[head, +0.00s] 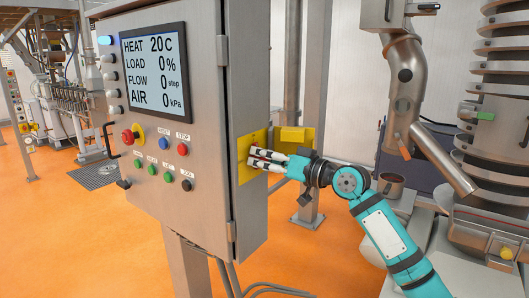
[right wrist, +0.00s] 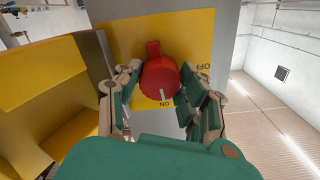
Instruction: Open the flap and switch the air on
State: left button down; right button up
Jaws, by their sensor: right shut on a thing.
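A grey control cabinet (head: 238,60) carries a yellow switch plate on its right side (head: 245,165). The yellow flap (head: 295,138) stands open, swung away from the plate; in the right wrist view it is at the left (right wrist: 50,90). The red rotary switch (right wrist: 159,78) sits on the plate with OFF and ON labels; its white mark points toward ON. My right gripper (head: 265,160) is at the plate, its fingers closed around the switch from both sides. My left gripper is out of view.
The cabinet screen (head: 155,72) reads AIR 0 kPa. Buttons and a red emergency stop (head: 130,136) are on the front. A metal pipe (head: 405,90) and ribbed column (head: 500,100) stand to the right, near my arm.

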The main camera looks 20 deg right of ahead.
jog(key=shift+r+m+p, duration=0.1)
jog(key=shift+m+p, duration=0.45)
jog(key=shift+m, duration=0.45)
jog(key=o, duration=0.9)
jog(key=shift+c, duration=0.2)
jog(key=o, duration=0.3)
jog(key=shift+d, duration=0.1)
jog(key=v, duration=1.2)
